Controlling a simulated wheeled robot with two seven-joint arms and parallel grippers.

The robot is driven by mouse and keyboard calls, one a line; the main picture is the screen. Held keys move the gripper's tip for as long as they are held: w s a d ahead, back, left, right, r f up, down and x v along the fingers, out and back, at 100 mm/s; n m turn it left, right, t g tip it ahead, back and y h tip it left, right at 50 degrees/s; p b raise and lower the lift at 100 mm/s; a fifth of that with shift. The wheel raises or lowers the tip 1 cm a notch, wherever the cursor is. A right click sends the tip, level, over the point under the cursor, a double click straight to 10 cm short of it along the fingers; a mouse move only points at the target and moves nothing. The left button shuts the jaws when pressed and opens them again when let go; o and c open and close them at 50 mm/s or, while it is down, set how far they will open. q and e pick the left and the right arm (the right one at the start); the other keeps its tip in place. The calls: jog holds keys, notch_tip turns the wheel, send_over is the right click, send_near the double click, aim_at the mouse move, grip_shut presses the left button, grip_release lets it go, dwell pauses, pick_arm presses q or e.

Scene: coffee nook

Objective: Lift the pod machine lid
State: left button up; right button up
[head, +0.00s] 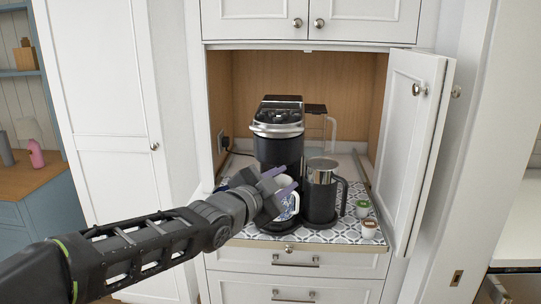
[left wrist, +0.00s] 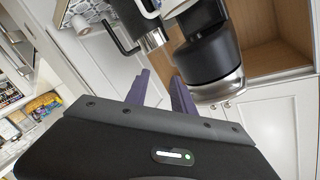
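The pod machine (head: 266,148) is black with a silver band. It stands in the open cabinet on the patterned pull-out tray (head: 335,235). Its lid (head: 277,115) is down, with a silver front edge. In the left wrist view the machine (left wrist: 207,55) appears turned over, its silver-edged lid (left wrist: 219,91) just right of the fingers. My left gripper (head: 280,181) is open and empty, with a gap between its purple fingers (left wrist: 159,90). It is in front of the machine, below the lid, and no contact with the lid shows. My right gripper is not in view.
A dark pitcher (head: 321,195) with a handle stands right of my left gripper. A blue-and-white mug (head: 288,207) is partly hidden by the gripper. Two pods, green (head: 363,208) and brown (head: 369,228), sit at the tray's right. An open cabinet door (head: 411,150) bounds the right side.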

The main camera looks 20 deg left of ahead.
aim_at(271, 133)
pick_arm(q)
jog(key=s+a+r+m+t+y, duration=0.1)
jog(key=s+a+r+m, duration=0.1)
jog(key=a+r+m, duration=0.4)
notch_tip(271, 133, up, 3)
jog(key=shift+s+f+m+t, duration=0.1)
jog(key=shift+s+m+t, duration=0.25)
jog(key=shift+m, duration=0.85)
jog(key=shift+d, duration=0.1)
jog(key=w, duration=0.4)
jog(key=w+p, duration=0.1)
jog(key=w, duration=0.2)
jog(key=shift+w+d, duration=0.2)
jog(key=shift+w, duration=0.2)
jog(key=shift+c, duration=0.3)
grip_shut()
